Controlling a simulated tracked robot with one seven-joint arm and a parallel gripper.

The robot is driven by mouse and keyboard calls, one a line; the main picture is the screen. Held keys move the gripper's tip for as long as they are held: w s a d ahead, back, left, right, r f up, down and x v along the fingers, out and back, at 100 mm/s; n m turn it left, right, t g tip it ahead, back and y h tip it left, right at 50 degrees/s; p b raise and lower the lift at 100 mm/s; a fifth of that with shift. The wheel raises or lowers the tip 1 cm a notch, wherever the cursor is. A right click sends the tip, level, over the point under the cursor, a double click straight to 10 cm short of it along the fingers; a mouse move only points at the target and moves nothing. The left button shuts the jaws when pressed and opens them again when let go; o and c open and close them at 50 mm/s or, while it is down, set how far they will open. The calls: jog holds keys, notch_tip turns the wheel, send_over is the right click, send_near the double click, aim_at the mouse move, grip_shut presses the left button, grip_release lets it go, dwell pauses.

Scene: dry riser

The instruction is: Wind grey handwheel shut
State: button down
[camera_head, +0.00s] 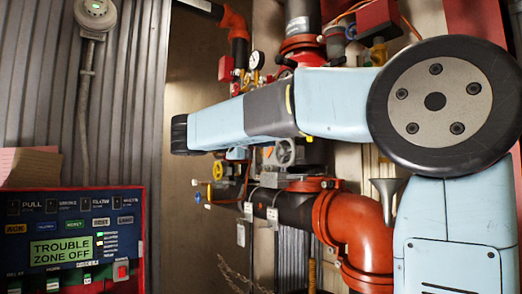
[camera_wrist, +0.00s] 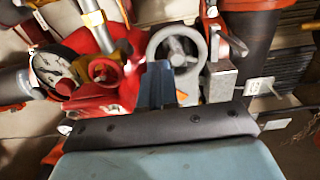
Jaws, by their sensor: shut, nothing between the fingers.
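The grey handwheel (camera_wrist: 177,50) shows in the wrist view as a round rim with spokes, just above and to the right of my gripper's fingers. My gripper (camera_wrist: 157,84) is shut and empty, its fingers pointing up the picture toward the lower edge of the wheel. I cannot tell whether they touch it. In the head view the grey handwheel (camera_head: 284,153) sits below my arm, among the valve fittings above the black pipe. In that view my arm crosses in front of the pipework, and my gripper is not clearly visible.
A pressure gauge (camera_wrist: 52,66) and a small red wheel (camera_wrist: 104,70) lie left of the handwheel. A grey metal block (camera_wrist: 221,82) is close on its right. Orange pipe elbow (camera_head: 355,225) and black pipe (camera_head: 290,211) lie below. An alarm panel (camera_head: 72,240) stands at left.

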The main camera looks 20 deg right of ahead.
aim_at(292, 151)
jog(key=w+f, duration=0.2)
jog(key=w, duration=0.1)
jog(key=w+f, duration=0.1)
jog(key=w, duration=0.1)
jog(key=shift+d, duration=0.15)
jog(key=s+f, duration=0.1)
jog(key=s+d+f, duration=0.1)
jog(key=s+f, duration=0.1)
jog(key=s+d+r, duration=0.1)
jog(key=s+r, duration=0.1)
jog(key=shift+s+d+r, duration=0.35)
jog(key=shift+d+r, duration=0.05)
jog(key=shift+s+d+r, duration=0.15)
jog(key=shift+s+r, duration=0.15)
jog(key=shift+r, duration=0.1)
jog(key=shift+w+d, duration=0.2)
jog(key=shift+d, duration=0.5)
dwell(0.5)
